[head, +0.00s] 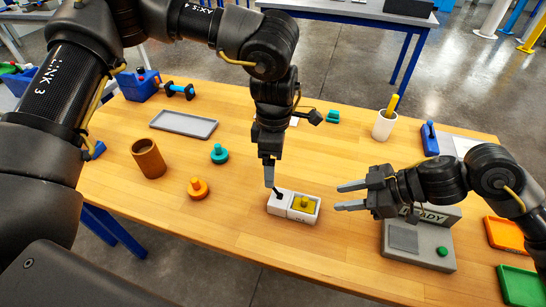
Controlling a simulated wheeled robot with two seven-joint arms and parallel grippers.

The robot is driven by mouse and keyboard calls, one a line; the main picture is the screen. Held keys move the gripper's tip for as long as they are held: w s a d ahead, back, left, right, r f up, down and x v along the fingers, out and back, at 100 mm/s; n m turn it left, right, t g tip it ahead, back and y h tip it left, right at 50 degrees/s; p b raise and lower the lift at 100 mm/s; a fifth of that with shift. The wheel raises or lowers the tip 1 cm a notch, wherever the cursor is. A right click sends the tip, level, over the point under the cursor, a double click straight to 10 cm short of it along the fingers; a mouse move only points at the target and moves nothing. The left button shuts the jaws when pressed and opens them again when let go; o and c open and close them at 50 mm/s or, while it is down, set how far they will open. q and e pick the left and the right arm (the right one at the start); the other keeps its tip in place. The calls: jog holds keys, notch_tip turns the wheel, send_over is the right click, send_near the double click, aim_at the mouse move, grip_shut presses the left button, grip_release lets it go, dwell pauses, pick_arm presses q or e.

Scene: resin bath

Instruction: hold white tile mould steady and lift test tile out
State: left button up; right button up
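The white tile mould (272,207) lies on the wooden table near the middle of the head view. A yellow test tile (300,209) with a small raised knob sits in its right-hand recess. My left gripper (269,180) points down over the mould's left end, its tip close to a small dark part there. Its fingers line up in this view, so I cannot tell whether they are apart or touch the mould. My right gripper (350,196) is open and empty, just right of the mould, with its fingers pointing left towards the tile.
A grey station with a green button (442,251) stands right, partly behind my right arm. Orange (505,234) and green (519,284) trays lie at the right edge. An orange knobbed piece (198,188), teal piece (219,154), brown cup (148,158) and grey tray (184,124) stand left.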

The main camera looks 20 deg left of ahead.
aim_at(273, 195)
pick_arm(q)
jog(key=f, duration=0.6)
jog(key=s+f, duration=0.1)
jog(key=f, duration=0.3)
jog(key=shift+d, duration=0.15)
jog(key=c, duration=1.3)
